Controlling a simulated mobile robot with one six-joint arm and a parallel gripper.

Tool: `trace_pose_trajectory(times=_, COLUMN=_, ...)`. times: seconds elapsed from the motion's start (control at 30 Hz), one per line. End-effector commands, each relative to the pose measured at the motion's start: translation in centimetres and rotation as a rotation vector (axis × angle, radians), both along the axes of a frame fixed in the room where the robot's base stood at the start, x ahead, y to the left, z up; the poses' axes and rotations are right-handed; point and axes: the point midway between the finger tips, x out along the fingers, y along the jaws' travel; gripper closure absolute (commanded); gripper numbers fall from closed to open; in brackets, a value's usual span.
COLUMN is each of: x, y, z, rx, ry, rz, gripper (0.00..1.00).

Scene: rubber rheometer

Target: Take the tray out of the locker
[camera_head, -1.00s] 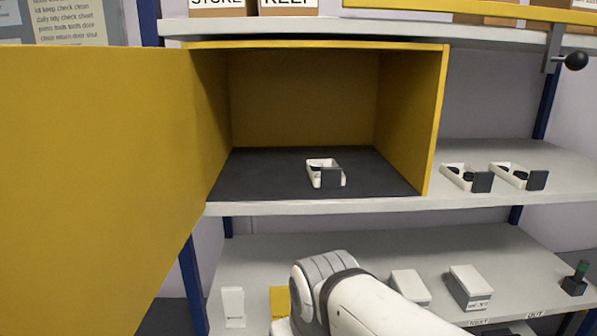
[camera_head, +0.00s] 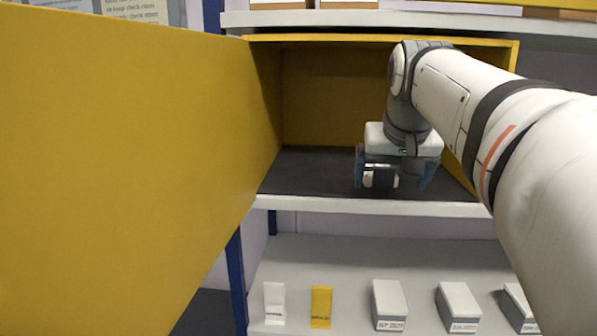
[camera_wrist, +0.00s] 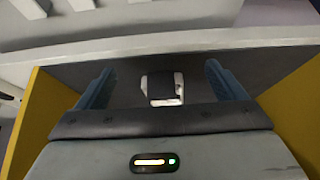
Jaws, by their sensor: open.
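The yellow locker (camera_head: 325,100) stands on the upper shelf with its door (camera_head: 110,170) swung wide open to the left. The small white tray (camera_head: 368,180) with a dark block on its front sits on the locker's dark floor, partly hidden by my gripper. My gripper (camera_head: 394,181) is open at the locker mouth, its blue fingers to either side of the tray in the picture. In the wrist view the tray (camera_wrist: 162,84) lies between the two spread fingers, with gaps on both sides. Contact does not show.
The grey shelf below holds a white stand (camera_head: 274,302), a yellow block (camera_head: 321,306) and several grey-white boxes (camera_head: 389,305). The locker's side walls and top edge (camera_head: 380,39) bound the space around my arm. The locker floor left of the tray is clear.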

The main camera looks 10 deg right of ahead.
Motion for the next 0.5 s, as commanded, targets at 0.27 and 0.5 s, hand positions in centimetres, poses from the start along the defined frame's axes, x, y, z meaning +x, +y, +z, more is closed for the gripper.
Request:
trace_pose_trajectory(times=0.27, x=5.2, y=-1.5, z=0.3, rx=0.001, ry=0.004, rz=0.001, gripper=0.10)
trace_pose_trajectory(times=0.5, x=7.2, y=-2.1, z=0.1, rx=0.001, ry=0.001, rz=0.001, gripper=0.10)
